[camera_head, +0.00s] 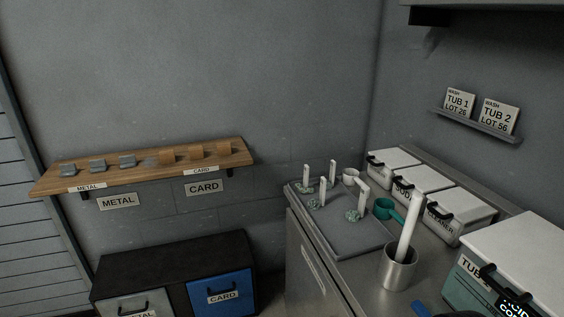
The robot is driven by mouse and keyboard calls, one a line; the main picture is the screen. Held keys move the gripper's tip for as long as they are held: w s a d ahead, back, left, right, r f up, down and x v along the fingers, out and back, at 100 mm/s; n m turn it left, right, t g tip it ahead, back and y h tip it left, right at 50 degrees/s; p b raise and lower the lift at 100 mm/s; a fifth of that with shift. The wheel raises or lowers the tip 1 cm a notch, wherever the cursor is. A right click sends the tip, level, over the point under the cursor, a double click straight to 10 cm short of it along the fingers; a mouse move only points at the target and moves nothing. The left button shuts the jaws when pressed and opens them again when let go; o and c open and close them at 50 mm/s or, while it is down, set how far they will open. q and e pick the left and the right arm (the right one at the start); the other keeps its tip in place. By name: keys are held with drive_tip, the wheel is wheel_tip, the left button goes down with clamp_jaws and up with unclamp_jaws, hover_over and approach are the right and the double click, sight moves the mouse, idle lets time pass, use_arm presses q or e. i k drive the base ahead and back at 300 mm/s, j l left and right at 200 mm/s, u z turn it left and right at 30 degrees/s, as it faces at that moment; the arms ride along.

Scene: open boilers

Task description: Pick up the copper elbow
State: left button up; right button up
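No thing that I can clearly tell as a copper elbow shows. Several small greenish, speckled pieces stand on a grey mat (345,238) on the counter at the centre right, each with a white upright part. They include a left piece (307,188), a middle piece (318,203) and a front right piece (353,215), whose white part looks bent at the top. They are too small to tell whether one is the copper elbow.
A metal cup (397,272) holding a white rod, a teal scoop (385,208) and a small white cup (350,177) stand nearby. Lidded tubs (395,160) line the back. A wooden shelf (130,178) holds grey and brown pieces above metal and card bins (220,291).

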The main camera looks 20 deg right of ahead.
sight(305, 189)
drive_tip(key=i+z, duration=0.15)
drive_tip(key=i, duration=0.3)
drive_tip(key=i+j+z, duration=0.15)
drive_tip(key=i, duration=0.3)
drive_tip(key=i+j+z, duration=0.15)
drive_tip(key=i, duration=0.3)
drive_tip(key=i+j+z, duration=0.15)
drive_tip(key=i, duration=0.3)
drive_tip(key=z, duration=2.25)
drive_tip(key=k+j, duration=0.05)
